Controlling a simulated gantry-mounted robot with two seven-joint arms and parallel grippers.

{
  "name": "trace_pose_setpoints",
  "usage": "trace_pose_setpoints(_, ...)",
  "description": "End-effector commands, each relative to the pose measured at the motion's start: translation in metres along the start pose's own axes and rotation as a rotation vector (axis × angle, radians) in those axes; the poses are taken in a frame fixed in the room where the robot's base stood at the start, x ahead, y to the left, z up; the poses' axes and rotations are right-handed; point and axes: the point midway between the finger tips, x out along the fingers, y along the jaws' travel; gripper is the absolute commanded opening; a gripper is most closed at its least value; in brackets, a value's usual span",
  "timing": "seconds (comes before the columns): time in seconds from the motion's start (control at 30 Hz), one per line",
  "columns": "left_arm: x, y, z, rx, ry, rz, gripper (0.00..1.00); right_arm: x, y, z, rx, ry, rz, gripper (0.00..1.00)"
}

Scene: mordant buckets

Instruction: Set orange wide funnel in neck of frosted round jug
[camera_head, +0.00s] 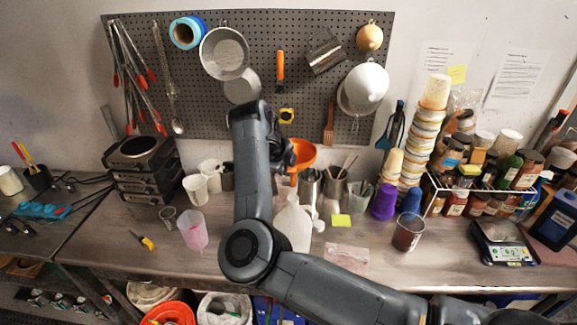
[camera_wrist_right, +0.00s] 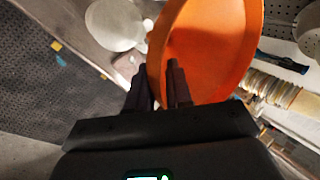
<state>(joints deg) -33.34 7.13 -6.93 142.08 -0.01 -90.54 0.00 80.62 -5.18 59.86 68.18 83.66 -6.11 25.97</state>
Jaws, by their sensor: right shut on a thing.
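The orange wide funnel (camera_head: 303,155) is in my right gripper (camera_head: 287,154), held by its rim in the air over the back of the bench. In the right wrist view the funnel (camera_wrist_right: 215,50) fills the upper middle, and the right gripper's fingers (camera_wrist_right: 162,82) are shut on its rim. The frosted round jug (camera_head: 294,226) stands upright on the bench, nearer the front than the funnel. My right arm partly hides it, and its neck is hard to make out. The funnel is apart from the jug. My left gripper is not in view.
A pink-tinted beaker (camera_head: 193,231) stands left of the jug. A purple cup (camera_head: 384,202) and a tall stack of cups (camera_head: 416,150) are further right.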

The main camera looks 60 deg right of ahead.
Motion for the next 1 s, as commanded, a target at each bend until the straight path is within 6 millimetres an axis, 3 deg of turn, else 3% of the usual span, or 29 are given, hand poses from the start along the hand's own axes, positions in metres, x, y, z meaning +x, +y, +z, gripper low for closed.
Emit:
trace_pose_setpoints(0.63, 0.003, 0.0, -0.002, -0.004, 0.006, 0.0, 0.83, 0.007, 0.005, 0.0, -0.003, -0.001, -0.001, 0.0)
trace_pose_setpoints(1.0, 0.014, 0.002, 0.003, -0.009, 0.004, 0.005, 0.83, 0.021, 0.015, 0.0, -0.004, -0.001, -0.001, 0.0)
